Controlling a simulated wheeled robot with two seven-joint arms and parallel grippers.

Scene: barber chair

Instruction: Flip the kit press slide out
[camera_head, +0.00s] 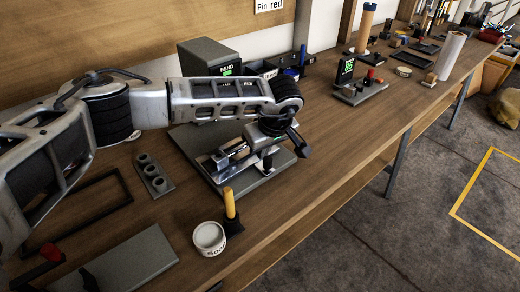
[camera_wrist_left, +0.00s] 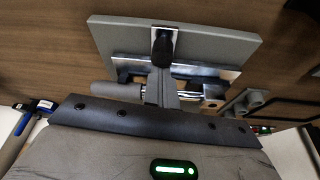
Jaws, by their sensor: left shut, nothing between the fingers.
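The kit press (camera_head: 232,155) is a silver metal mechanism on a grey base plate (camera_head: 283,165) on the bench. A small black knob (camera_head: 267,163) stands up from its front part. In the left wrist view the base plate (camera_wrist_left: 215,38), the black knob (camera_wrist_left: 163,48) and a shiny metal slide bar (camera_wrist_left: 205,71) show. My left gripper (camera_head: 301,149) is shut and empty, pointing down above the right side of the press. Its fingers (camera_wrist_left: 161,88) show in the left wrist view over the press mechanism; contact cannot be told. My left arm hides the back of the press. My right gripper is not in view.
A white round tin (camera_head: 209,238) and a yellow-handled tool (camera_head: 229,204) are in front. A small display stand (camera_head: 358,90) is right. Bench space right of the press is clear.

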